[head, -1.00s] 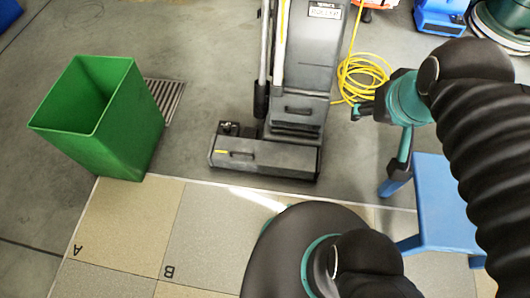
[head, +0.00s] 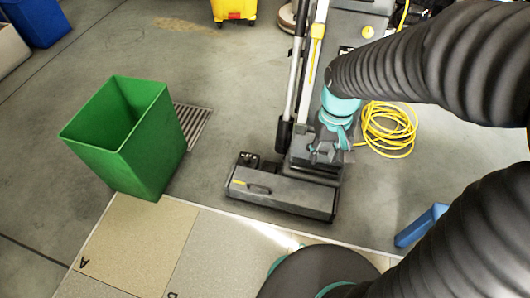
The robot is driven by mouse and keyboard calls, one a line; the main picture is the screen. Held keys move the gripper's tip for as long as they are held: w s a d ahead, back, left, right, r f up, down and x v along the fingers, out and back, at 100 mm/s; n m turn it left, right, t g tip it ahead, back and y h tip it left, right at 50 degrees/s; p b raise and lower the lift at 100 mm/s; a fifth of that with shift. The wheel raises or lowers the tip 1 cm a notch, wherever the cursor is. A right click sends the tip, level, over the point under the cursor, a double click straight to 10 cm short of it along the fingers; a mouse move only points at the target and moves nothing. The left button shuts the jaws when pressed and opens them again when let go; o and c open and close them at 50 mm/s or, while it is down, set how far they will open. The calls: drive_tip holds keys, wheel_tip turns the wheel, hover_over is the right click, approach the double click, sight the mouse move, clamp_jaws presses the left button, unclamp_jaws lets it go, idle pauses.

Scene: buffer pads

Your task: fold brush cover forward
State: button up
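An upright grey floor-cleaning machine (head: 355,22) stands on the concrete floor. Its low, wide brush cover (head: 290,196) lies at the machine's front foot, with a small handle and a yellow mark on its left part. My gripper (head: 322,157) is in front of the machine's lower body, just above and behind the right part of the brush cover, and hides some of the body there. The gripper is small and dark against the machine, so I cannot tell whether its fingers are open or touching anything.
A green bin (head: 128,140) stands to the left, beside a floor grate (head: 192,122). A coiled yellow cable (head: 388,130) lies right of the machine. Floor between bin and machine is clear. A yellow bucket (head: 234,8) stands behind.

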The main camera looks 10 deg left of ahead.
drive_tip(key=w+a+f+n+g, duration=0.2)
drive_tip(key=w+a+f+n, duration=0.1)
drive_tip(key=a+f, duration=0.5)
drive_tip(key=n, duration=1)
hover_over(259, 183)
drive_tip(key=w+x, duration=0.2)
drive_tip(key=x, duration=0.6)
drive_tip(key=w+f+x, duration=0.1)
drive_tip(key=w+x, duration=0.1)
drive_tip(key=x, duration=1)
drive_tip(key=d+x, duration=0.1)
drive_tip(key=x, duration=0.8)
drive_tip(key=shift+s+d+f, duration=0.1)
drive_tip(key=shift+d+f, duration=0.05)
drive_tip(key=shift+f, duration=0.05)
drive_tip(key=shift+c, duration=0.2)
clamp_jaws()
